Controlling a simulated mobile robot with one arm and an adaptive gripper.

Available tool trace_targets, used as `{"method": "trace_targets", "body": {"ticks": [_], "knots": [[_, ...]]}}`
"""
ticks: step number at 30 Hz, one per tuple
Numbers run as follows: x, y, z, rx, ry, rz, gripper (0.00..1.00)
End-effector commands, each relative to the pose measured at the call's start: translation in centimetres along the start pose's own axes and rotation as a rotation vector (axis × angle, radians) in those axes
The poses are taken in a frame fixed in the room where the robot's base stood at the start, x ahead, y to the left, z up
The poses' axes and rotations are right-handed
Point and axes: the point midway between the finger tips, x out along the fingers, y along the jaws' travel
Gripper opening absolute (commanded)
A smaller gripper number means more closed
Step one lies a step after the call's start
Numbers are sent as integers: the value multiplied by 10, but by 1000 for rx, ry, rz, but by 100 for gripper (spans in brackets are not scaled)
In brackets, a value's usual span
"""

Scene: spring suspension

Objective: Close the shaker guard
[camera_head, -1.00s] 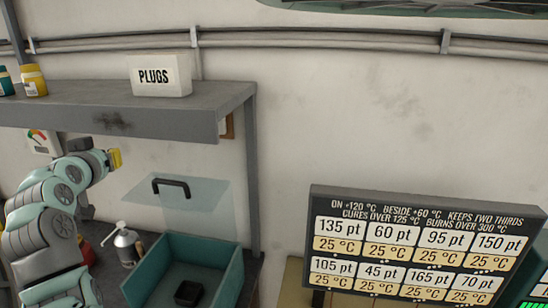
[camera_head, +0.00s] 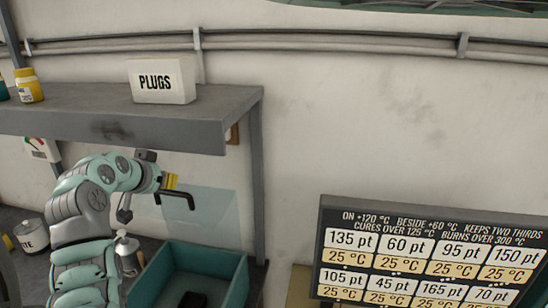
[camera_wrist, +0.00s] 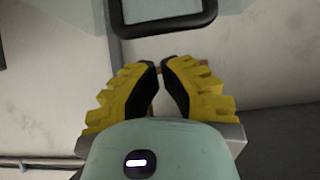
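The shaker guard (camera_head: 217,208) is a clear, bluish panel, raised over the back of an open teal box (camera_head: 231,266). Its black handle (camera_head: 181,194) sticks out toward the left front. My gripper (camera_head: 170,181) has yellow fingers and is right beside the handle in the head view, partly overlapping it. In the wrist view the two fingertips (camera_wrist: 159,65) nearly meet, with only a thin gap and nothing gripped between them. The dark handle (camera_wrist: 168,30) lies just beyond the tips, and contact cannot be made out. My arm hides part of the guard's left side.
A grey shelf (camera_head: 160,125) with a PLUGS box (camera_head: 162,82) hangs above, close over my arm. A spray bottle (camera_head: 128,252) stands left of the teal box. A dark block (camera_head: 193,300) lies inside it. A sign board (camera_head: 420,250) stands at right.

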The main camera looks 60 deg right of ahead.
Motion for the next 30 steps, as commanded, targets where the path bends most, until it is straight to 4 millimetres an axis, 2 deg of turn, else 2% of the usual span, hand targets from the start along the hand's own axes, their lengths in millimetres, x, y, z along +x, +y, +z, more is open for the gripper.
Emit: {"method": "trace_targets", "body": {"ticks": [15, 21, 30], "knots": [[42, 1, -3, 3, 1, 3, 0], [50, 1, -1, 2, -1, 2, 0], [53, 1, -1, 2, 3, -1, 0]]}}
